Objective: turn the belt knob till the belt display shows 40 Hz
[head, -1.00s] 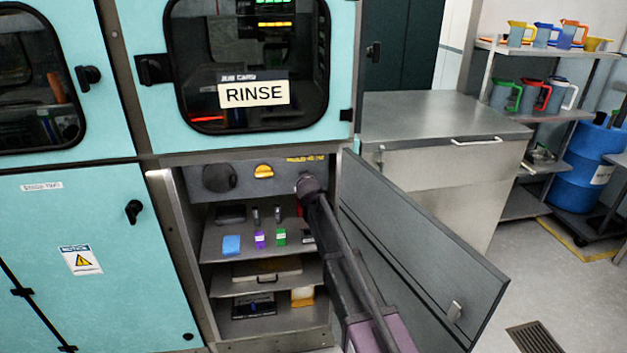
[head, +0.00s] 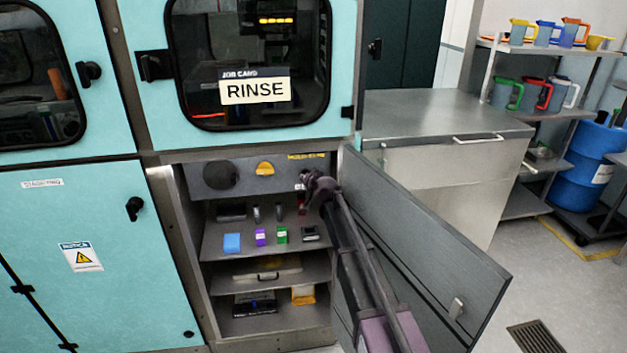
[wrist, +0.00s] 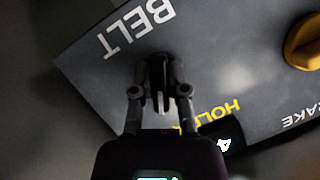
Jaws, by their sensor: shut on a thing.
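The belt knob (wrist: 157,62) is a dark knob under the white BELT label on a grey panel in the wrist view. My gripper (wrist: 159,96) is shut on it, with fingers at both sides, hiding much of the knob. A dark display (wrist: 222,143) beside the gripper shows one white character like a 4. The rest of it is hidden, so I cannot read the full value. In the head view my gripper (head: 312,184) is at the right end of the control panel (head: 242,178), covering the knob there.
A yellow knob (head: 265,168) and a round dark part (head: 220,175) are on the panel's left. Below, a shelf (head: 220,248) holds blue, purple and green blocks. An open grey door (head: 430,250) stands right of my arm. The RINSE card (head: 254,91) is above.

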